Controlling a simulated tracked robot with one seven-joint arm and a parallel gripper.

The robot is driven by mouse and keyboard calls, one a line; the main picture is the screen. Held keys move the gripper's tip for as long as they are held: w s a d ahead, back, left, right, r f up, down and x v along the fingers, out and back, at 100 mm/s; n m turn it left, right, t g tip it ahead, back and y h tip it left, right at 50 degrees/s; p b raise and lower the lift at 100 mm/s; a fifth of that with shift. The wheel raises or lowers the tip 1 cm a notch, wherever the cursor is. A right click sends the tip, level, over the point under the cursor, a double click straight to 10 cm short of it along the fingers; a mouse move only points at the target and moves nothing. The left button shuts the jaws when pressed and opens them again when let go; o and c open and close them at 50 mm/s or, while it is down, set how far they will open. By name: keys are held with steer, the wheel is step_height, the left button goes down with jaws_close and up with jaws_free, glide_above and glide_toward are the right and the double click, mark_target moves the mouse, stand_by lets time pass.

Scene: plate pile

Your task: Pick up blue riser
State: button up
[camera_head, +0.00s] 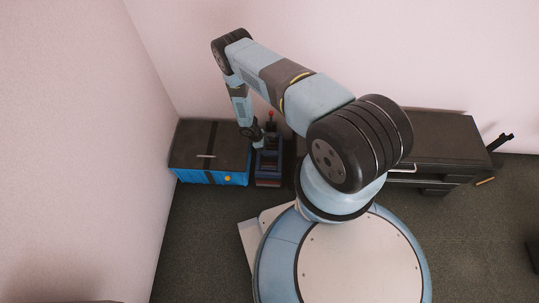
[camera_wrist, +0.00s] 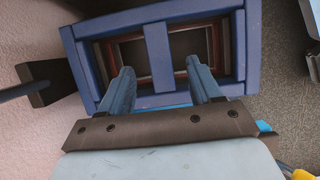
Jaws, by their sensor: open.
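The blue riser (camera_wrist: 158,50) is a rectangular blue frame with a bar across its middle, seen close up in the wrist view. In the head view it stands as a narrow dark blue frame (camera_head: 268,154) near the wall. My gripper (camera_wrist: 162,70) is open, with one finger on each side of the middle bar in the picture. I cannot tell whether the fingers touch the bar. In the head view my gripper (camera_head: 257,140) is over the riser and small. Reddish-brown edges (camera_wrist: 183,64) show down inside the frame; its lower part is hidden.
A blue box with a dark lid (camera_head: 207,150) stands close on the riser's left. A long dark cabinet (camera_head: 448,140) is along the wall to the right, partly behind my arm. A red-topped piece (camera_head: 270,115) sticks up behind the riser. The grey floor in front is clear.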

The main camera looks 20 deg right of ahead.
mark_target(273, 154)
steer(key=shift+x, duration=3.05)
steer(key=shift+w+a+f, duration=0.1)
steer(key=shift+a, duration=0.1)
steer(key=shift+c, duration=0.2)
jaws_close()
